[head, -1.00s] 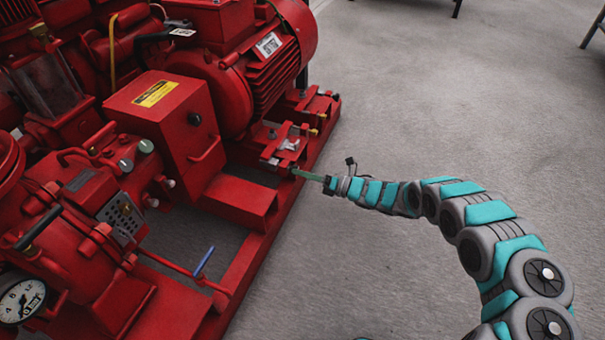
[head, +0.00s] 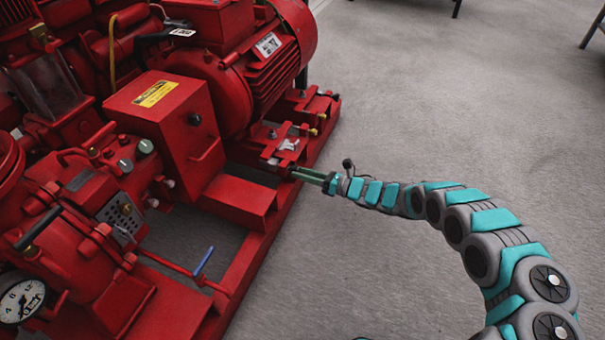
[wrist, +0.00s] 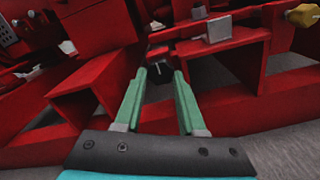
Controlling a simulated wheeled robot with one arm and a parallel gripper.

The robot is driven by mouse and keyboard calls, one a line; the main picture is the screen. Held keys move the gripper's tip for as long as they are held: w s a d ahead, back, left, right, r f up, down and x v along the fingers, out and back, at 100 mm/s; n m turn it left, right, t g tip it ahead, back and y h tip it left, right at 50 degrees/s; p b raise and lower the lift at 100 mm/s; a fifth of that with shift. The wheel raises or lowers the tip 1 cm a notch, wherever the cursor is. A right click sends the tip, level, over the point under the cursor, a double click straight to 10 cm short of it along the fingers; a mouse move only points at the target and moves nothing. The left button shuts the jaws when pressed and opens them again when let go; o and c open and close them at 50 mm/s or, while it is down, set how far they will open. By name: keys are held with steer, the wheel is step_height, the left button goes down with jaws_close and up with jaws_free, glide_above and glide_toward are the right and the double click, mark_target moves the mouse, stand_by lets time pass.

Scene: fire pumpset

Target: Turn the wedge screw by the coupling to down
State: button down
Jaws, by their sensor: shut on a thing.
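The wedge screw (wrist: 158,64) shows in the wrist view as a small dark head between my fingertips, at the front of the red wedge mount below the motor. Its marks and which way it is turned are too small to tell. My gripper (wrist: 159,73) has two green fingers, one on each side of the head, shut on it. In the head view my gripper (head: 292,172) reaches in from the right to the mount's edge, and the screw is too small to make out there.
The red motor (head: 262,70) stands above the mount, with a red box (head: 165,120) to the left. A silver block (wrist: 220,28) and a brass-coloured fitting (wrist: 305,15) lie right of the screw. A blue-handled lever (head: 203,262) is nearer. Grey floor (head: 430,110) is clear to the right.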

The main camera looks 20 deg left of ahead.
steer(key=shift+f, duration=0.1)
steer(key=shift+c, duration=2.4)
jaws_free()
steer(key=d, duration=0.7)
steer(key=shift+s+d, duration=0.35)
steer(key=shift+d, duration=0.05)
steer(key=shift+w, duration=0.1)
